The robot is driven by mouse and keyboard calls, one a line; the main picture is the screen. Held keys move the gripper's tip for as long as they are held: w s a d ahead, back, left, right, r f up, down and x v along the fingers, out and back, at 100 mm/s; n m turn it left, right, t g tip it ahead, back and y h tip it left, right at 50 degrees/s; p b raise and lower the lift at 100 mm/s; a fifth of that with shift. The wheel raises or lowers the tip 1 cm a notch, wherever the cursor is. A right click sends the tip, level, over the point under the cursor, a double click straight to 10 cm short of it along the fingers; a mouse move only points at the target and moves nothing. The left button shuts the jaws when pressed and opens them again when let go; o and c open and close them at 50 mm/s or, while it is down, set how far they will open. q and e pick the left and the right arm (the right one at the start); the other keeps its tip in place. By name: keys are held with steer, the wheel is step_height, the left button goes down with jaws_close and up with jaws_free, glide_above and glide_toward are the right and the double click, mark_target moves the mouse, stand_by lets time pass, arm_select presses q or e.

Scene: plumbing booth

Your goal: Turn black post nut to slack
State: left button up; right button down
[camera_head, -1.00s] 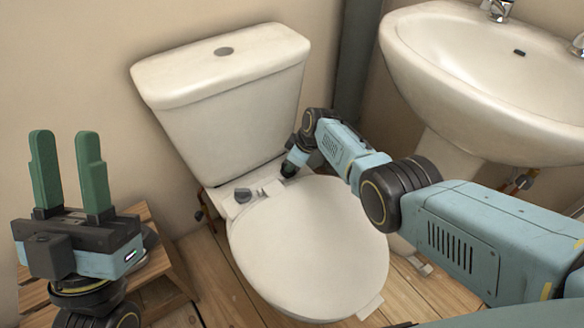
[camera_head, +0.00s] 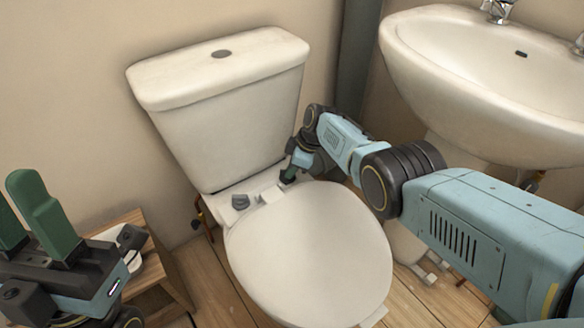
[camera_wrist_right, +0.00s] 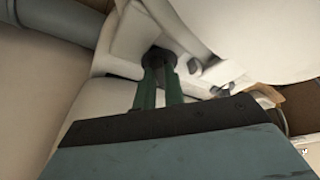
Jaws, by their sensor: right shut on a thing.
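The toilet has a closed white lid (camera_head: 310,250) and a cistern (camera_head: 225,110). One black nut (camera_head: 241,202) sits in the open at the left of the hinge area behind the lid. My right gripper (camera_head: 288,175) is at the right of this area. In the right wrist view its green fingers are shut on another black nut (camera_wrist_right: 158,57), under a white part of the toilet. In the head view that nut is mostly hidden by the fingers. My left gripper (camera_head: 12,195) is at the left edge, its fingers apart and empty, away from the toilet.
A washbasin (camera_head: 480,80) stands at the right, above my right arm. A wooden stool or crate (camera_head: 165,265) with a white and dark object (camera_head: 128,242) is at the left. A dark pipe (camera_head: 355,60) runs up the wall. Bare wood floor (camera_head: 215,280) shows between.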

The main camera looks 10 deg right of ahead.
steer(key=c, duration=1.4)
jaws_free()
steer(key=shift+s+f, duration=0.25)
steer(key=shift+f, duration=0.1)
steer(key=shift+o, duration=0.2)
steer(key=shift+w+r, duration=0.1)
steer(key=shift+r, duration=0.15)
